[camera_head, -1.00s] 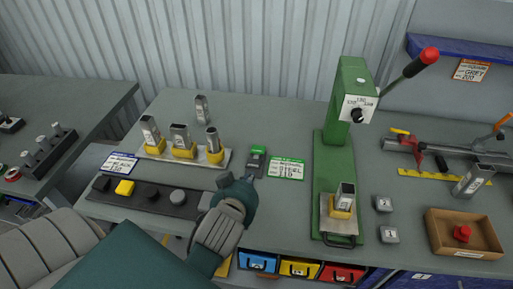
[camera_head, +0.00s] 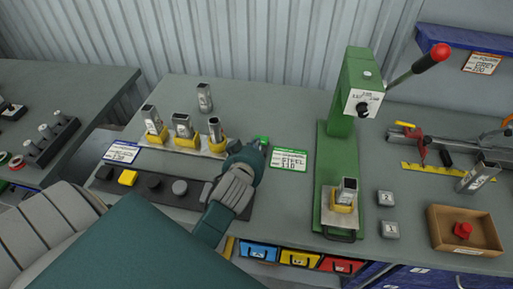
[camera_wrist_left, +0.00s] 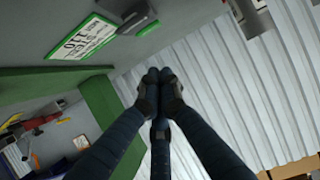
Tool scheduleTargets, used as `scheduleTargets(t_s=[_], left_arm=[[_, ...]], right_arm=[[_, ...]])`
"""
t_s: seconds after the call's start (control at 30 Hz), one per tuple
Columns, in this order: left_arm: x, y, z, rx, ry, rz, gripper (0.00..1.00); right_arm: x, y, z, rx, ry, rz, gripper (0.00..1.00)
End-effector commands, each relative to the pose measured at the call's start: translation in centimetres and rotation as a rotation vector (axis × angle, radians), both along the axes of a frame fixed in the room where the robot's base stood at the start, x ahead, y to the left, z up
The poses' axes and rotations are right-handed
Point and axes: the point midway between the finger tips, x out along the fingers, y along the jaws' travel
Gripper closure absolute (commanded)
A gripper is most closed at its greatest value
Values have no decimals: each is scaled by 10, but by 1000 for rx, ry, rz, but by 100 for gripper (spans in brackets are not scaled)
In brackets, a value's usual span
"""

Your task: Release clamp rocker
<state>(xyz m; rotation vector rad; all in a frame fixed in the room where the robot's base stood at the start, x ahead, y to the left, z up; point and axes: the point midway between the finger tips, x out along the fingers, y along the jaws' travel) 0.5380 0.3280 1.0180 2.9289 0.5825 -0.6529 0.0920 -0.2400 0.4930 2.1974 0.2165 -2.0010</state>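A small dark box with a green rocker-like top (camera_head: 263,139), which I take to be the clamp rocker, sits on the grey table beside the green-edged STEEL 110 card (camera_head: 290,159). My left gripper (camera_head: 258,149) is right at its near side and hides most of it. I cannot tell whether they touch. In the left wrist view, my left gripper (camera_wrist_left: 158,76) has its fingertips together with nothing visible between them. The dark box (camera_wrist_left: 134,18) shows at the top there, beside the card (camera_wrist_left: 82,37). My right gripper is not in view.
A green press (camera_head: 335,180) with a red-knobbed lever stands right of the card. A plate with several metal tubes in yellow holders (camera_head: 183,142) and a dark strip of buttons (camera_head: 150,182) lie left. A wooden tray (camera_head: 464,248) sits at the right.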

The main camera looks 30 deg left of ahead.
Motion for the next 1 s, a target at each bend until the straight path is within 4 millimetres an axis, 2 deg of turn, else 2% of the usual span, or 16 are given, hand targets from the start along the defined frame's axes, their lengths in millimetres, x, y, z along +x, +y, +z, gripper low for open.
scheduleTargets(t_s=[0.1,0.2,0.3,0.5,0.9,1.0], left_arm=[[21,9,-7,2,1,0,100],[31,13,-19,-1,5,0,100],[25,11,-36,-2,7,0,100],[23,10,-52,-1,2,-1,100],[23,9,-55,0,0,-1,100],[32,9,-58,-1,-1,0,100]], right_arm=[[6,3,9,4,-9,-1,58],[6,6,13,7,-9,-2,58],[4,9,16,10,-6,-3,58],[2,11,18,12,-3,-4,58],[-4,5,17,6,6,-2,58],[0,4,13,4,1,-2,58]])
